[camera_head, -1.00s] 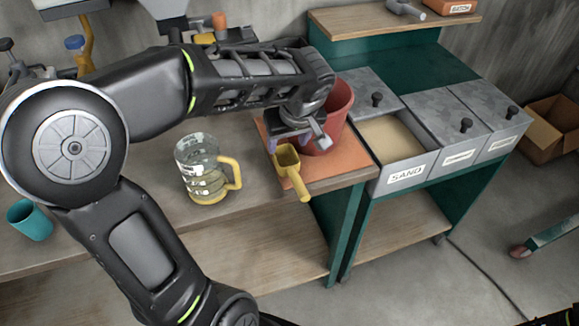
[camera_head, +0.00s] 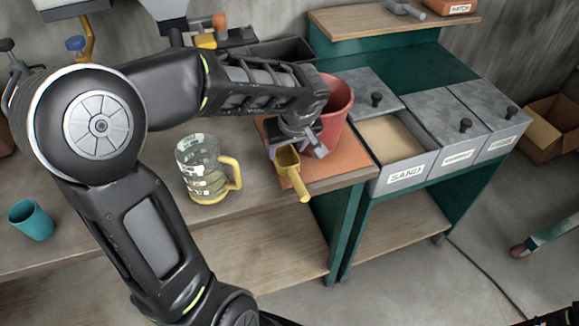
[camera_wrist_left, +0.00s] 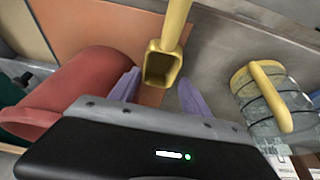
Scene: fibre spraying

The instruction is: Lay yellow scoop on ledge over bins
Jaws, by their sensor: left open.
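The yellow scoop (camera_head: 302,188) lies at the front edge of the workbench, by the orange mat, its handle pointing toward the front. In the left wrist view the scoop (camera_wrist_left: 163,62) shows its square cup just ahead of the gap between my purple fingers. My left gripper (camera_head: 295,150) is open over the cup end; in the wrist view its fingers (camera_wrist_left: 158,92) stand apart, and I see no grip on the scoop. The wooden ledge (camera_head: 350,22) over the bins is at the upper right. My right gripper is not in view.
A red pot (camera_head: 338,105) stands right beside my left gripper. A clear jug with a yellow handle (camera_head: 200,170) stands to the left. The open sand bin (camera_head: 405,177) and lidded bins (camera_head: 460,130) are below the ledge. A metal scoop (camera_head: 405,10) and orange box (camera_head: 448,6) occupy the ledge's right part.

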